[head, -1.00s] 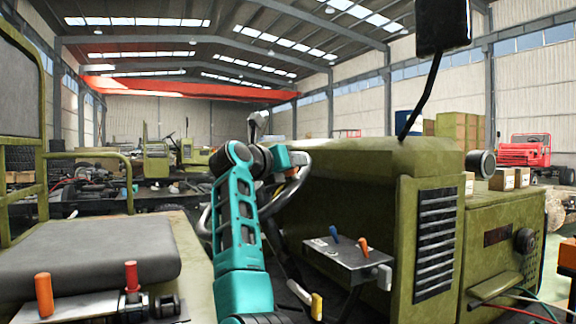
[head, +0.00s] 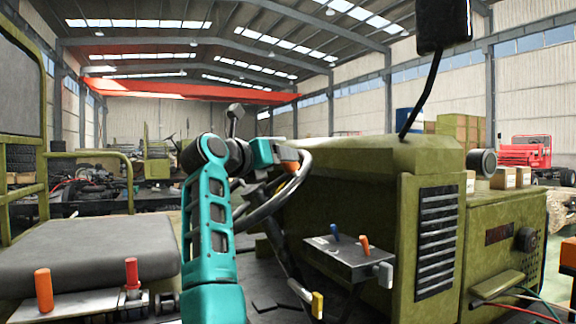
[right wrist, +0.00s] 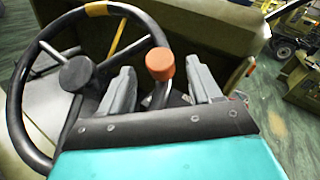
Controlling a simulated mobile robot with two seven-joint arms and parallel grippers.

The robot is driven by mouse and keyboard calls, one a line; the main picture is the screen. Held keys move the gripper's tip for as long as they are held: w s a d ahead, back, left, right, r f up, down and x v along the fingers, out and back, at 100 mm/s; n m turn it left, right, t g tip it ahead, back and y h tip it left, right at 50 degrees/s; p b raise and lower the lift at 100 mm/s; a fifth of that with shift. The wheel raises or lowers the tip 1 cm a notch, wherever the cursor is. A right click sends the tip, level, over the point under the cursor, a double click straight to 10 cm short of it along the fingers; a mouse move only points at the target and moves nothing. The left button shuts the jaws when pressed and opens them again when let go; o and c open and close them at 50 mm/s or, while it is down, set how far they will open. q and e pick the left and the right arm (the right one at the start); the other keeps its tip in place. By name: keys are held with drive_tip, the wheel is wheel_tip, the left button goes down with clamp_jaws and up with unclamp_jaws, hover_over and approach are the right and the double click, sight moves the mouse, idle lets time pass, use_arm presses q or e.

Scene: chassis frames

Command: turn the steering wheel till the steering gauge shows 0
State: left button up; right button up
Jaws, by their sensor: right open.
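The black steering wheel (head: 272,207) stands left of the green hood, partly hidden behind my right arm. In the right wrist view its rim (right wrist: 17,100) fills the left side, with a yellow band at the top and a grey hub. An orange knob (right wrist: 160,65) stands on the rim; it also shows in the head view (head: 291,167). My right gripper (right wrist: 163,85) is open, with one grey finger on each side of the knob and gaps visible. My left gripper is out of view. I cannot make out a steering gauge reading.
A lever panel (head: 345,255) with blue and orange levers stands right of the wheel. A grey seat (head: 90,255) with orange and red levers is at left. The green hood (head: 350,160) and a box with a dark window (head: 499,234) are at right.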

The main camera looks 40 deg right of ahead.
drive_tip(key=v, duration=0.7)
drive_tip(key=shift+b, duration=0.35)
